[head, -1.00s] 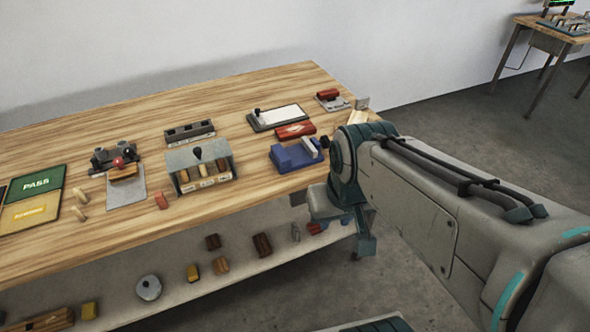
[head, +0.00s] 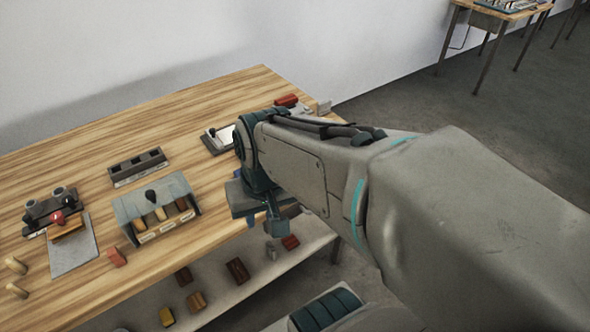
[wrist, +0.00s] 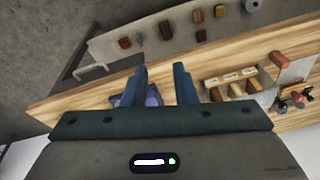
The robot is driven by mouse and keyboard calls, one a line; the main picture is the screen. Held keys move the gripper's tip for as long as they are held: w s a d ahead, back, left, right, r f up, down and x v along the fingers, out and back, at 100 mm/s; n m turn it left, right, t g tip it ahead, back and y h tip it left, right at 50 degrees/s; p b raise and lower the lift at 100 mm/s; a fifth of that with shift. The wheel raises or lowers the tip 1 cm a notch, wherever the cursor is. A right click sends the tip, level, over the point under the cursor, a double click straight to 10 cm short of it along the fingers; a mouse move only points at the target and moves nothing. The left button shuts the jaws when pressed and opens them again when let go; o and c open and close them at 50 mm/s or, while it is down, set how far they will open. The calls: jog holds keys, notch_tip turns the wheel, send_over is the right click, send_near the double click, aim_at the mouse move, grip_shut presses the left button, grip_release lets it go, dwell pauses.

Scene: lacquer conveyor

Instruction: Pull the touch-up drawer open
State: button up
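No drawer front can be made out for certain. A pale bar-shaped handle (wrist: 91,72) shows at the left of the wrist view, by the bench's edge; it may belong to the drawer. In the head view my arm covers that end of the bench. My gripper (wrist: 160,70) is open, with nothing between its two dark fingers. It is at the bench's front edge, and the handle lies off to the left of its fingers in the wrist view, apart from them.
The wooden bench (head: 95,140) carries a grey rack (head: 128,208) of small blocks and a slotted dark holder (head: 138,167). A blue block (wrist: 152,97) shows behind my fingers. Loose pieces lie on the lower shelf (head: 222,285).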

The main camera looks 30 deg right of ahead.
jog(key=w+d+f+m+t+y+b, duration=0.15)
jog(key=d+f+m+y, duration=0.45)
jog(key=m, duration=0.6)
jog(key=w+d+f+m+y+b, duration=0.1)
jog(key=w+d+f+m+y, duration=0.15)
jog(key=f+m, duration=0.8)
jog(key=s+d+f+m+t+h+b, duration=0.15)
jog(key=d+f+m+t+h, duration=0.35)
jog(key=d+m, duration=0.7)
jog(key=s+d+f+m+t+h+b, duration=0.1)
jog(key=s+d+f+m+t+h, duration=0.15)
jog(key=d+f+m+t, duration=0.95)
jog(key=w+a+r+m+g, duration=0.1)
jog(key=w, duration=0.3)
jog(key=w+a+r+m+g, duration=0.1)
jog(key=w+a+m+g, duration=0.1)
jog(key=w, duration=0.3)
jog(key=w+a+r+m+g, duration=0.1)
jog(key=w+a+g, duration=0.1)
jog(key=w, duration=0.2)
jog(key=shift+w+a+r+m+p, duration=0.2)
jog(key=shift+w+a+m+p, duration=0.05)
jog(key=shift+w+m+p, duration=0.15)
grip_shut()
